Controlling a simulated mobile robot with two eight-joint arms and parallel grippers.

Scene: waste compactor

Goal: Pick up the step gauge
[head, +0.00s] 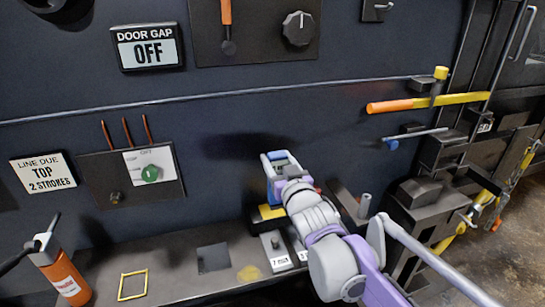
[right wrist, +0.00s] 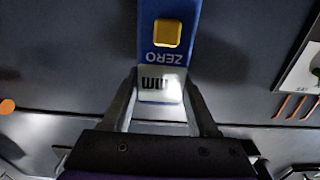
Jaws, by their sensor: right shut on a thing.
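The step gauge (right wrist: 148,40) is a blue body with a yellow button, the word ZERO and a pale mm display. In the right wrist view it stands between the two fingers of my right gripper (right wrist: 161,92), which is shut on it. In the head view my right gripper (head: 279,166) reaches in from the lower right, and a small blue part of the gauge (head: 279,155) shows at its tip. The gauge is in front of the dark panel, above the ledge; most of it is hidden by my gripper.
The grey ledge (head: 180,284) holds an orange canister (head: 66,281), a yellow square frame (head: 133,285) and labelled dark blocks (head: 276,252). A control plate with a green knob (head: 151,174) is on the panel. Yellow-orange bars and brackets (head: 428,103) crowd the right side.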

